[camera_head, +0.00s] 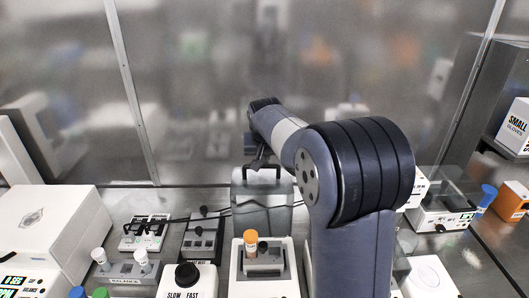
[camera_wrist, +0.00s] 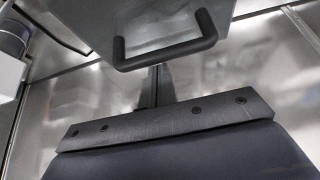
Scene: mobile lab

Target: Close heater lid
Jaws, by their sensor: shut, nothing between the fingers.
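The heater (camera_head: 236,287) is a white box at the front middle in the head view. Its grey lid (camera_head: 262,215) stands open and upright behind the box, with a black handle (camera_head: 264,170) on its top edge. An orange-capped vial (camera_head: 251,242) stands upright in the heater. My gripper (camera_head: 259,161) is shut and empty, by the handle at the lid's top. In the wrist view, the lid (camera_wrist: 160,22) and its handle (camera_wrist: 168,57) fill the top, with my narrow shut fingers (camera_wrist: 154,82) just below. I cannot tell whether they touch.
A black-knobbed device (camera_head: 187,278) and a rack of white-capped vials (camera_head: 128,270) stand left of the heater. A large white box (camera_head: 45,225) is at far left. A device with a blue-capped tube (camera_head: 442,212) is at right. A glass wall closes the back.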

